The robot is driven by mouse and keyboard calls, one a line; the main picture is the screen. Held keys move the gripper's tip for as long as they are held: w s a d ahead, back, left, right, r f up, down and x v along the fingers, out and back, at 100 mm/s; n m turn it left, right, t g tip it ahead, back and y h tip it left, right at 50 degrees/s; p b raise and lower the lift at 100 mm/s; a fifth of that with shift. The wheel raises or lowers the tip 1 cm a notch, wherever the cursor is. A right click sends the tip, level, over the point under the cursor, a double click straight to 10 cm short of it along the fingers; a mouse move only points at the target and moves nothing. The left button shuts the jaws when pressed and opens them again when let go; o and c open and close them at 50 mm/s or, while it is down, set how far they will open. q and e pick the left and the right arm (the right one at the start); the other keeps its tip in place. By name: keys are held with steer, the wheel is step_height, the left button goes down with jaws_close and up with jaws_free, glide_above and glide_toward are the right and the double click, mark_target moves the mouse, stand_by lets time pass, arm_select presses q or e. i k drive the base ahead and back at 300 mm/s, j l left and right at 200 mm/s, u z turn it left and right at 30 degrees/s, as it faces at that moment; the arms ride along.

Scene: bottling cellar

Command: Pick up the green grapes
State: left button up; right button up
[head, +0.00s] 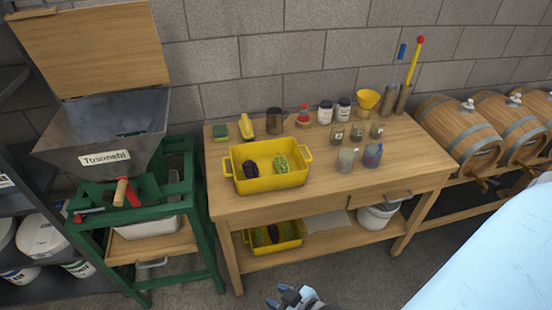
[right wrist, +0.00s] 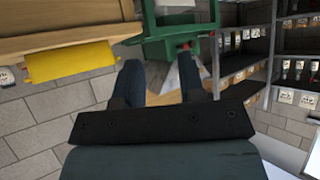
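The green grapes (head: 281,164) lie in the right part of a yellow crate (head: 270,184) on the wooden table. A bunch of dark grapes (head: 250,169) lies to their left in the same crate. My right gripper (head: 290,296) shows at the bottom edge of the head view, in front of the table and well apart from the grapes. In the right wrist view its two fingers (right wrist: 160,75) are spread with nothing held between them. The grapes do not show in that view. My left gripper is in neither view.
Jars, glasses, a jug (head: 276,120) and a yellow funnel (head: 367,100) stand behind and right of the crate. A second yellow crate (head: 288,245) is on the lower shelf. A green-framed crusher (head: 105,130) stands left, barrels (head: 457,132) right. The table's front right is clear.

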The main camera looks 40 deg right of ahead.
mark_target(285, 168)
steer(key=i+l+z, duration=0.25)
steer(key=i+z, duration=0.2)
steer(key=i+l+z, duration=0.1)
steer(key=i+z, duration=0.65)
steer(key=z, duration=0.15)
